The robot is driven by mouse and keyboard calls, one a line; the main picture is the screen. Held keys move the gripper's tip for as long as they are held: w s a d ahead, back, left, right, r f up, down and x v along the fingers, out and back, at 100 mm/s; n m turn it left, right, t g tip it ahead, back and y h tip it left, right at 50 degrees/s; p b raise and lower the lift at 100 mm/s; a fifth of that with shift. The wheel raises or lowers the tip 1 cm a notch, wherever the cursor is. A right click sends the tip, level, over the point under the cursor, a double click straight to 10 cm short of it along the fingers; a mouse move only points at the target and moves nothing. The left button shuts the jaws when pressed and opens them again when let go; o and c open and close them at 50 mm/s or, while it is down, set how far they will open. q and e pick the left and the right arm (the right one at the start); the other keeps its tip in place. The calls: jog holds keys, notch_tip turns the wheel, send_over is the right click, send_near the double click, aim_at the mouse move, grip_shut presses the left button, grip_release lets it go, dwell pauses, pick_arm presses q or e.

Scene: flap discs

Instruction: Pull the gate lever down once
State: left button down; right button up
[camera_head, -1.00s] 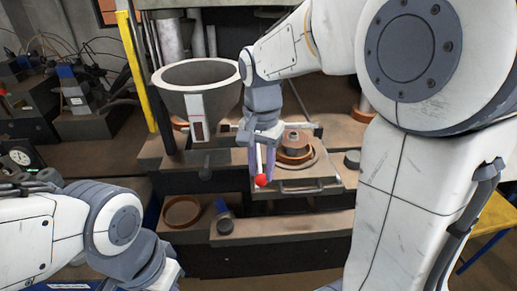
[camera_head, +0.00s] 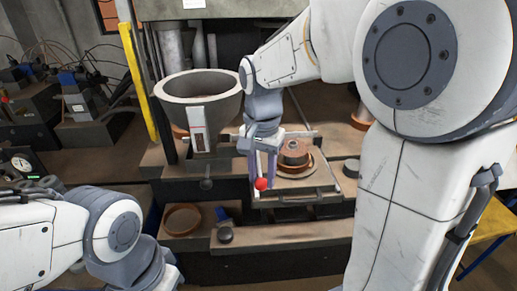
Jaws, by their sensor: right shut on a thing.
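The gate lever, with a red ball knob (camera_head: 261,184) at its lower end, hangs in front of the machine to the right of the grey hopper (camera_head: 193,91). My right gripper (camera_head: 262,172) points down and is shut on the lever just above the knob. The lever's upper part is hidden by the gripper. My left arm enters at the lower left, but its gripper is out of the picture.
A disc-shaped part on a rusty ring (camera_head: 294,160) sits on a plate right of the lever. A yellow post (camera_head: 137,75) rises left of the hopper.

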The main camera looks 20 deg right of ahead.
jog(key=shift+w+r+p, duration=0.1)
jog(key=shift+r+p, duration=3.45)
jog(key=shift+r, duration=0.6)
jog(key=shift+f, duration=0.1)
jog(key=shift+a, duration=0.1)
jog(key=s+a+f+n+b, duration=0.4)
jog(key=s+a+f+n, duration=0.2)
jog(key=s+f+n, duration=0.1)
jog(key=s+a+f+n+y+b, duration=0.1)
jog(key=s+a+f+n+b, duration=0.3)
jog(key=s+n, duration=0.5)
notch_tip(320, 180, down, 3)
jog(key=s+a, duration=0.2)
jog(key=shift+a+f+n+b, duration=0.2)
jog(key=shift+a+n+b, duration=0.1)
jog(key=shift+d, duration=0.1)
